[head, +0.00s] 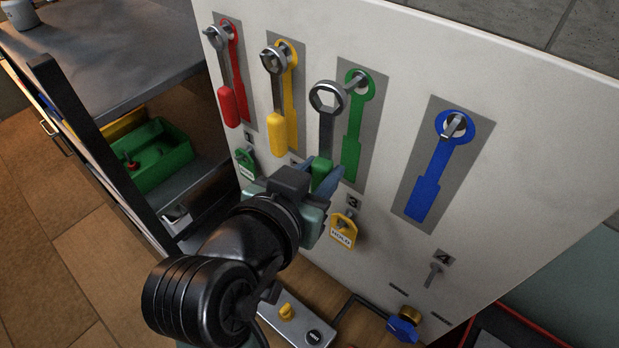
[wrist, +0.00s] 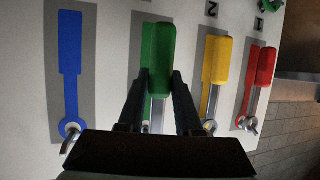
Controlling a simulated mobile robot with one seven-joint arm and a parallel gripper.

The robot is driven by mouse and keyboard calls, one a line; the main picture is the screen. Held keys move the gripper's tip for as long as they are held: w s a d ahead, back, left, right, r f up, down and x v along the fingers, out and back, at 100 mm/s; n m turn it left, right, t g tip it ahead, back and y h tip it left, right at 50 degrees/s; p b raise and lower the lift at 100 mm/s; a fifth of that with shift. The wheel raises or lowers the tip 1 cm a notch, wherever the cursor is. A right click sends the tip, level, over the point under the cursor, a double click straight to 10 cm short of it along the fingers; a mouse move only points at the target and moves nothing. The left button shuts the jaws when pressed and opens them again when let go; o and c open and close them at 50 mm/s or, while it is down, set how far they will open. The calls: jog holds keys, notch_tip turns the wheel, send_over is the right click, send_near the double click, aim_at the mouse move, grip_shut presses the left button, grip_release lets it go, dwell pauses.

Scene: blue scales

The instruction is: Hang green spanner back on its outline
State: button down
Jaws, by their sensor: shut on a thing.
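The green spanner (head: 326,125) is upright, its grey ring up and its green handle (wrist: 160,50) down. My gripper (head: 322,172) is shut on the handle; the fingers (wrist: 160,82) sit on both sides of it in the wrist view. The green outline (head: 353,150) is on a grey strip of the white board, with a metal peg (head: 354,82) sticking out at its top. The spanner is in front of the board, left of the outline in the head view. Its ring is by the peg's outer end; I cannot tell whether they touch. My gripper hides the handle's lower end in the head view.
The red spanner (head: 227,85) and yellow spanner (head: 277,100) hang on pegs to the left. The blue outline (head: 433,175) on the right has a bare peg. A yellow HOLD tag (head: 343,231) hangs below. A green bin (head: 152,155) sits on the shelf at left.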

jog(key=shift+w+d+f+b, duration=0.25)
jog(key=shift+w+d, duration=0.35)
jog(key=shift+w, duration=0.25)
jog(key=shift+w+d+f+b, duration=0.25)
jog(key=shift+w+d, duration=0.35)
jog(key=shift+w, duration=0.25)
jog(key=c, duration=0.5)
grip_release()
dwell(0.4)
jog(key=shift+s, duration=0.1)
jog(key=shift+s+a, duration=0.7)
jog(key=shift+s, duration=0.25)
jog(key=shift+s+a, duration=0.65)
jog(key=shift+s, duration=0.25)
jog(key=shift+s+a, duration=0.7)
jog(key=shift+s, duration=0.25)
dwell(0.4)
